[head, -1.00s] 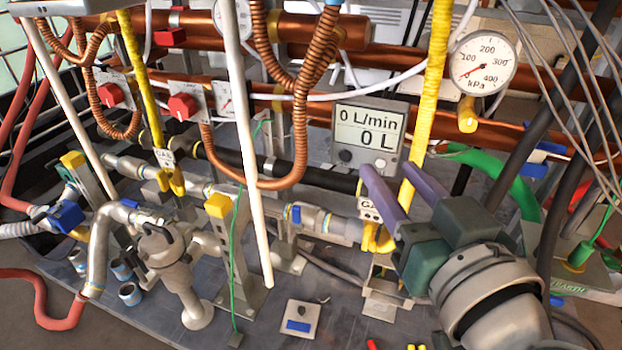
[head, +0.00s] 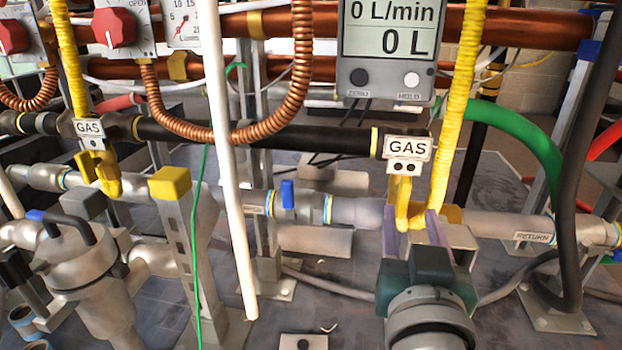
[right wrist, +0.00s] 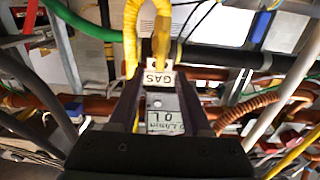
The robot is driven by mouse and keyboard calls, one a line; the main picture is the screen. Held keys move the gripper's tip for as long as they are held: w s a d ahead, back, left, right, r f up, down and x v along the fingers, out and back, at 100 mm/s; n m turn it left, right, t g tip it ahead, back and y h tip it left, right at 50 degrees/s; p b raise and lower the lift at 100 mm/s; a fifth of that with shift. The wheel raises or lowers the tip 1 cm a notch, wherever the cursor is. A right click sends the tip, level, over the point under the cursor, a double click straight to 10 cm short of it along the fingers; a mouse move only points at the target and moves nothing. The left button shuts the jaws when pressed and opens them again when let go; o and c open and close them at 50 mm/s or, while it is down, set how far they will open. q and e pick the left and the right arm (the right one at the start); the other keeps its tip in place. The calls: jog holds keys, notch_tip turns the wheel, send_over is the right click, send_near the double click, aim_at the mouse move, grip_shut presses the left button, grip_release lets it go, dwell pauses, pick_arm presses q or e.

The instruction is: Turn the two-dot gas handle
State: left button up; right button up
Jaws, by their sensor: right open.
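The two-dot gas handle (head: 404,207) is yellow and hangs below a white GAS tag (head: 408,148) with two black dots, at the right of the head view. My right gripper (head: 413,222), with purple fingers and a dark green body, reaches up from below. It is open, its fingers on either side of the lower handle; contact cannot be told. In the right wrist view, the GAS tag (right wrist: 158,78) and yellow handle (right wrist: 162,38) show between the open fingers. Another yellow handle (head: 100,172) under a GAS tag is at the left. My left gripper is not in view.
A yellow hose (head: 455,110) runs down right beside the two-dot handle. The flow display (head: 390,45) reads 0 L. A white pole (head: 228,170), a yellow-capped post (head: 170,183) and a grey RETURN pipe (head: 530,228) are nearby.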

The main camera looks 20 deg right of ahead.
aim_at(406, 194)
jog(key=b+x, duration=0.2)
jog(key=x, duration=0.4)
jog(key=shift+w+f+b, duration=0.1)
jog(key=shift+w+b, duration=0.15)
jog(key=shift+b, duration=0.05)
jog(key=shift+w+d, duration=0.4)
jog(key=shift+w, duration=0.1)
grip_shut()
